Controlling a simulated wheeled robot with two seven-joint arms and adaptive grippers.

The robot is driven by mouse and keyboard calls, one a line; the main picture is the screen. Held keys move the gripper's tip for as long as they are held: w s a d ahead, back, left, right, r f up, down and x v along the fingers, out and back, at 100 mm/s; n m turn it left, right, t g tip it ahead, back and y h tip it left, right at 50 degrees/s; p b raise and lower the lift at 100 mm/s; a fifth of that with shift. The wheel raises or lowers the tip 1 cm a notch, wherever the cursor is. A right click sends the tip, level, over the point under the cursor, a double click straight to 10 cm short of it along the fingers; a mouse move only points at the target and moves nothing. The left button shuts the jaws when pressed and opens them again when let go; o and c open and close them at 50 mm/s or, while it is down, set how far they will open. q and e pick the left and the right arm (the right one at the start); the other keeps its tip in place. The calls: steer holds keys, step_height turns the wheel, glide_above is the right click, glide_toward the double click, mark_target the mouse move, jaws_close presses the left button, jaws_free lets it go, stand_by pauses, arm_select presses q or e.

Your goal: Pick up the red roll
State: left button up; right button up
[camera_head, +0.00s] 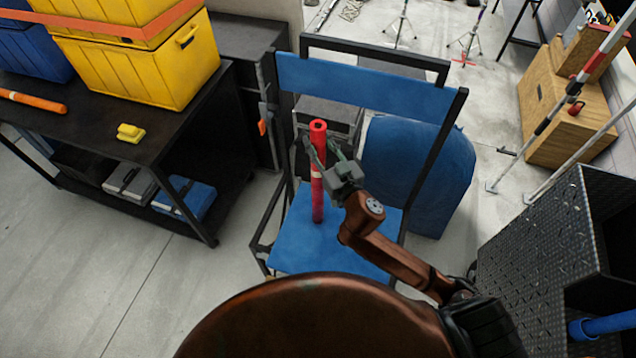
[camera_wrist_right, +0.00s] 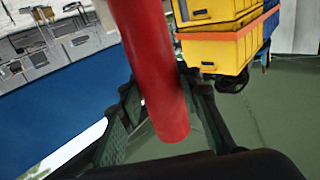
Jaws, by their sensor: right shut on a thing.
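The red roll (camera_head: 318,198) stands upright over the blue seat of a chair (camera_head: 291,245) in the head view. I cannot tell whether its lower end touches the seat. My right gripper (camera_head: 321,158) is shut around the roll's upper half, with a finger on each side of it. In the right wrist view the red roll (camera_wrist_right: 150,65) runs down between the two fingers of the gripper (camera_wrist_right: 160,112). My left gripper is in neither view.
The chair's blue backrest (camera_head: 365,85) rises behind the roll. A dark table (camera_head: 165,135) with yellow bins (camera_head: 140,60) stands at the left. A black textured cabinet (camera_head: 540,235) is at the right. Wooden boxes (camera_head: 560,115) stand farther back. Bare floor lies front left.

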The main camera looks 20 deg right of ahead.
jaws_close()
steer(key=shift+r, duration=0.1)
stand_by(0.4)
steer(key=shift+r, duration=1.1)
steer(key=s+a+r+p, duration=0.3)
steer(key=s+r, duration=0.2)
steer(key=s, duration=0.1)
steer(key=s+a+r+p, duration=0.3)
steer(key=s+r+p, duration=0.1)
steer(key=s+r, duration=0.1)
steer(key=shift+s+r, duration=0.4)
steer(key=shift+s, duration=0.45)
